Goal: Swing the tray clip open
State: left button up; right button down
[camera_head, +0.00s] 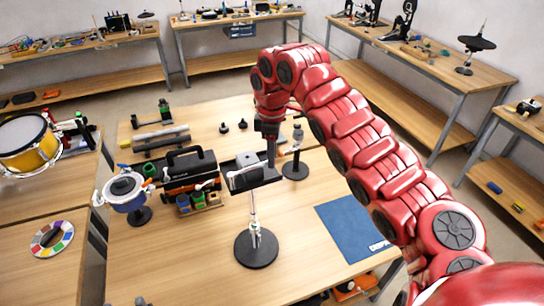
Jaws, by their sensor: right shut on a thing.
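A stand with a round black base (256,248) and a thin silver pole is on the front table, near the middle. A small dark tray (238,178) with a grey block-like piece is at its top. My right gripper (271,160) points down at the tray's right end and is shut on what appears to be the tray clip. The fingertips are small and dark here, so the exact grip and the clip's angle cannot be told. My left gripper is not in view.
A black toolbox (190,172) and a blue pot-like drum (125,192) stand left of the tray. A second black stand (295,168) is close on the right. A blue mat (355,228) lies at right. The front left tabletop is clear.

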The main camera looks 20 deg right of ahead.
jog(key=shift+s+d, duration=0.1)
jog(key=shift+s, duration=1.45)
jog(key=c, duration=0.5)
grip_release()
jog(key=shift+c, duration=0.2)
